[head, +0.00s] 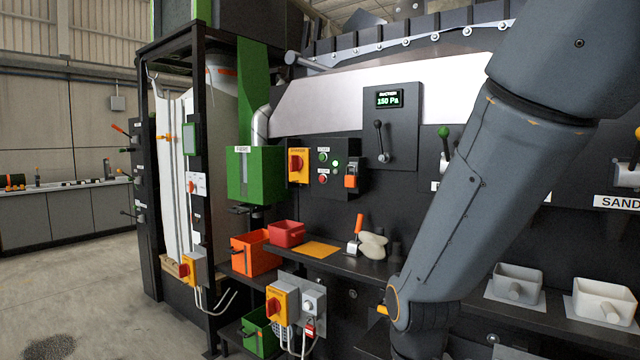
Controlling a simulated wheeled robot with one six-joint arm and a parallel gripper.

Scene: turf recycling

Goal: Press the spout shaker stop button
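I cannot tell for sure which control is the spout shaker stop button, as the small labels are unreadable here. A dark control panel (338,169) on the machine front carries a green button (323,157) above a red button (323,179), with a lit green lamp beside them. A white box with a red button (191,187) is fixed to the black frame post at the left, below a green screen (189,139). My arm comes down from the upper right to the bottom edge. My gripper is not in view.
A shelf (350,262) crosses the machine front below the panel. It bears a red bin (286,233), a yellow sheet (315,249) and an orange-handled tool (357,231). A yellow-and-red switch (281,301) stands out below. Open concrete floor (80,275) lies left.

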